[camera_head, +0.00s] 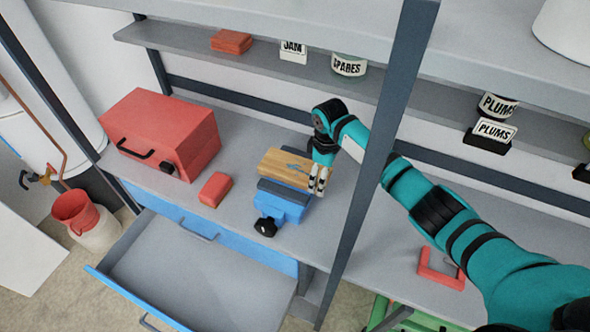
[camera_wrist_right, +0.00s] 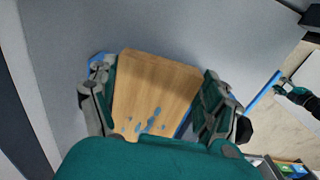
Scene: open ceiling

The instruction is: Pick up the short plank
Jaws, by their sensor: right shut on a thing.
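The short plank (camera_head: 287,167) is a light wooden board with blue paint marks, lying at the top of the blue vise (camera_head: 281,205) on the workbench in the head view. In the right wrist view the plank (camera_wrist_right: 155,92) fills the space between the fingers. My right gripper (camera_head: 318,180) reaches in from the right and is shut on the plank, one finger on each side of it. The wrist view shows the same gripper (camera_wrist_right: 160,105) close up. Part of the vise is hidden under the plank.
A red toolbox (camera_head: 162,133) and a red brick-like block (camera_head: 215,189) stand left of the vise. An open drawer (camera_head: 195,275) juts out in front. A dark upright post (camera_head: 385,130) stands close to my right arm. Shelves with labelled tins (camera_head: 349,65) run above.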

